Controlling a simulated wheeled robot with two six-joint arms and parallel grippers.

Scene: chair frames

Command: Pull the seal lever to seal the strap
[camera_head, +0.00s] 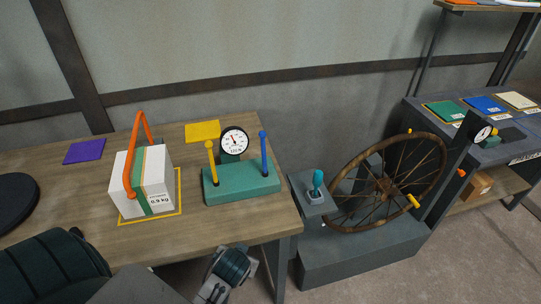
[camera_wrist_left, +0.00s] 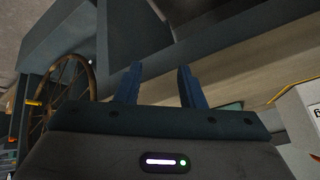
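A teal block (camera_head: 241,184) on the wooden table carries a round dial gauge (camera_head: 234,141), a yellow-knobbed lever (camera_head: 212,163) and a blue-knobbed lever (camera_head: 264,154). Both levers stand near upright; no label shows which is the seal lever. Left of it, a white box (camera_head: 128,170) with a green band and an orange loop strap (camera_head: 137,150) sits on a yellow-edged square. The box also shows at the right edge of the left wrist view (camera_wrist_left: 302,108). My left gripper (camera_wrist_left: 158,72) is open and empty, its blue fingers apart, below the table's front edge. My right gripper is out of view.
Right of the table stand a spoked wheel (camera_head: 388,182) on a grey base and a teal-handled joystick (camera_head: 317,183). A purple mat (camera_head: 84,151) and a yellow mat (camera_head: 202,131) lie on the table (camera_head: 60,192). A shelf with coloured cards is at far right.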

